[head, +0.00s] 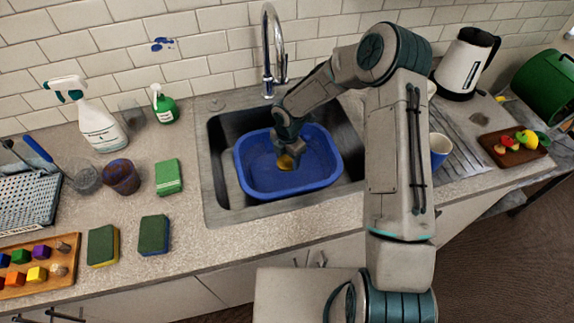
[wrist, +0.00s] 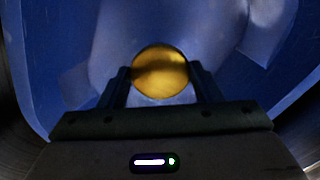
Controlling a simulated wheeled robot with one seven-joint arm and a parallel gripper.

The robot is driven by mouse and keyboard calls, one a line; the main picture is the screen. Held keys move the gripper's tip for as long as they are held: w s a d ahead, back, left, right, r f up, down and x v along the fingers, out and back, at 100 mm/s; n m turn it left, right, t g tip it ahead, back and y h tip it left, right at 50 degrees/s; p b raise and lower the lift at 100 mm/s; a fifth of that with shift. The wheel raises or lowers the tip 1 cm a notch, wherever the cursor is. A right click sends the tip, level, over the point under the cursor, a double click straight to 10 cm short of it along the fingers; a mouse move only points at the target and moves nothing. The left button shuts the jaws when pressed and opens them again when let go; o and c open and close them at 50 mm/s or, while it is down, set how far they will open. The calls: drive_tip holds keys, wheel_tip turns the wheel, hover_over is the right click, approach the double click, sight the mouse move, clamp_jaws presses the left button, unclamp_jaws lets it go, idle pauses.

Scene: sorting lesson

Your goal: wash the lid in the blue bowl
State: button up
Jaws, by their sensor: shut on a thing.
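The blue bowl (head: 246,179) is a large basin standing in the sink. My gripper (head: 285,158) reaches down into it. In the head view a small yellow-gold lid (head: 285,163) shows at the fingertips. In the wrist view the round gold lid (wrist: 160,71) sits between the two fingers of my gripper (wrist: 160,85), which are shut on it. The blue bowl's floor and walls (wrist: 55,75) surround it there. I cannot tell whether the lid touches the bowl's floor or whether there is water.
The tap (head: 268,50) rises behind the sink (head: 215,165). Sponges (head: 153,235), a spray bottle (head: 97,120) and a dark cup (head: 121,177) stand left. Right are a kettle (head: 466,65), a blue mug (head: 439,150) and a food board (head: 515,155).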

sight(287, 161)
drive_tip(key=shift+r+p, duration=1.8)
drive_tip(key=shift+r, duration=2.4)
drive_tip(key=shift+r, duration=0.15)
drive_tip(key=shift+r, duration=1.85)
